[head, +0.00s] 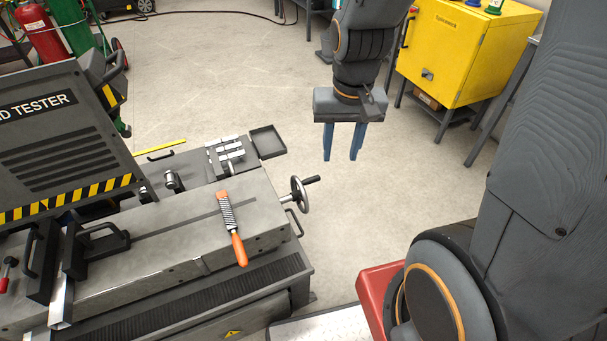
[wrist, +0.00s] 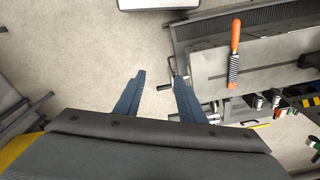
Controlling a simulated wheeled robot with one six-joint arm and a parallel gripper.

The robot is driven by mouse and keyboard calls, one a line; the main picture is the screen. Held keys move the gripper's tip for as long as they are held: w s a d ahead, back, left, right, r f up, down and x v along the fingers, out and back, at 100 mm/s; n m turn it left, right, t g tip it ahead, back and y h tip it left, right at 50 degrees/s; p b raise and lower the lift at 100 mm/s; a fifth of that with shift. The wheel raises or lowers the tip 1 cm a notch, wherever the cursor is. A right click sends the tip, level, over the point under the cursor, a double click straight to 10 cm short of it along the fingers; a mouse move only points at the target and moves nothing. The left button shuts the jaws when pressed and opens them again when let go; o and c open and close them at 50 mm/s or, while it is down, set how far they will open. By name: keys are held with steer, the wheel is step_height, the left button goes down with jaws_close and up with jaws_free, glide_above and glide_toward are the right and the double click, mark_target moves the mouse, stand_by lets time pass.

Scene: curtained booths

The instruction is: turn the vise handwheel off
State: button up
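The vise handwheel (head: 299,195) is a grey metal wheel with a dark crank handle (head: 312,180), on the right end of the long grey machine bed (head: 185,222) in the head view. My gripper (head: 341,157) hangs above and to the right of the wheel, apart from it, with its blue fingers pointing down. The fingers are spread with nothing between them. In the wrist view the gripper (wrist: 160,76) has the crank handle (wrist: 164,87) showing near its right finger. That finger partly hides the wheel there.
An orange-handled file (head: 238,246) lies on the bed near the wheel. A small dark tray (head: 267,142) and metal blocks (head: 226,155) are behind it. A yellow cabinet (head: 455,60) stands at the back right. The floor (head: 400,185) right of the wheel is clear.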

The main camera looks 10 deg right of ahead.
steer(key=w+f+m+b, duration=0.4)
steer(key=w+f+m, duration=0.2)
steer(key=w+f, duration=0.4)
steer(key=m+g+b, duration=0.2)
steer(key=m+b, duration=0.1)
steer(key=m, duration=0.4)
glide_above(314, 177)
step_height(314, 177, down, 11)
steer(key=shift+w+a+f, duration=0.1)
steer(key=shift+w+f, duration=0.05)
steer(key=shift+f, duration=0.05)
steer(key=shift+w+f, duration=0.1)
steer(key=shift+f, duration=0.55)
steer(key=shift+s+f+p, duration=0.15)
steer(key=shift+f+p, duration=0.15)
steer(key=shift+f, duration=1.45)
steer(key=shift+s+f+p, duration=0.1)
steer(key=shift+f+p, duration=0.2)
steer(key=shift+f, duration=1.45)
steer(key=shift+c, duration=0.4)
jaws_close()
